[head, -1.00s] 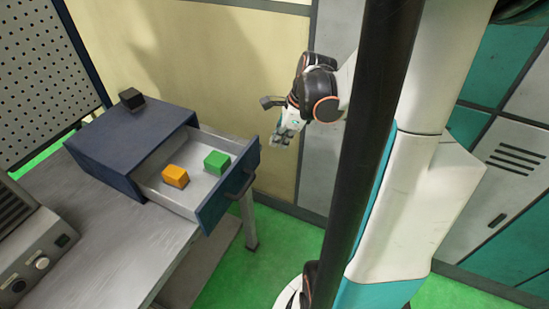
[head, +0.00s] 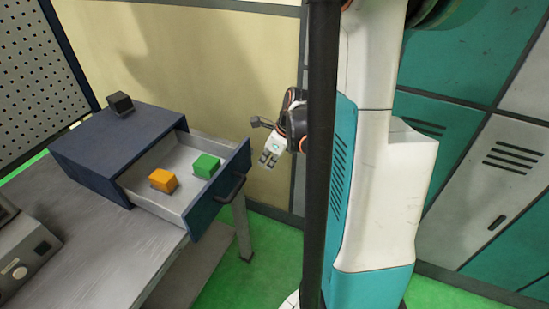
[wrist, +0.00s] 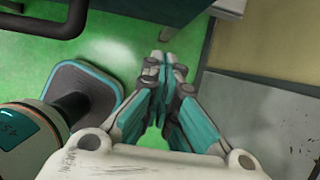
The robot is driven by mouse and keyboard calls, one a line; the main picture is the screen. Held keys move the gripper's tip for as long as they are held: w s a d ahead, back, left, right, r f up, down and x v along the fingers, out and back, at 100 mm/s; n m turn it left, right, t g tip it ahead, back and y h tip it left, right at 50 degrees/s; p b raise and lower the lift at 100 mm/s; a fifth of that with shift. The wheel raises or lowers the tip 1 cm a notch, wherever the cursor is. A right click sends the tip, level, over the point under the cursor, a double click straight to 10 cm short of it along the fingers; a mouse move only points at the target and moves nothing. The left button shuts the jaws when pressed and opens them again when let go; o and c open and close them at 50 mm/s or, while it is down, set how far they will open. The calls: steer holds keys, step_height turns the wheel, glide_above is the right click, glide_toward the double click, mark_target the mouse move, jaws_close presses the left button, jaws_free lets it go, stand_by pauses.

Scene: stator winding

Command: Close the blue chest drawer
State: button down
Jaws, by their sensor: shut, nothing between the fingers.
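The blue chest (head: 95,150) stands on the grey table, and its blue drawer (head: 218,191) is pulled out toward the right. A dark handle (head: 233,187) is on the drawer front. My gripper (head: 268,161) is to the right of the drawer front, apart from it, with its fingers shut and empty. The wrist view shows the gripper (wrist: 165,62) with fingertips together, over the green floor. A dark curved bar, probably the handle (wrist: 60,25), is at that view's top left.
A grey device (head: 22,255) stands at the table's left front. The table (head: 110,255) has a leg near the drawer front. A cream wall (head: 200,70) is behind, with lockers at right.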

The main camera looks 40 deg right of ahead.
steer(key=shift+w+a+r+b, duration=0.15)
steer(key=shift+w+a, duration=0.15)
steer(key=shift+w, duration=0.5)
steer(key=shift+w+a+r+b, duration=0.15)
steer(key=shift+w+a, duration=0.15)
steer(key=shift+w, duration=0.45)
steer(key=shift+f, duration=0.15)
glide_above(198, 150)
steer(key=shift+s, duration=0.15)
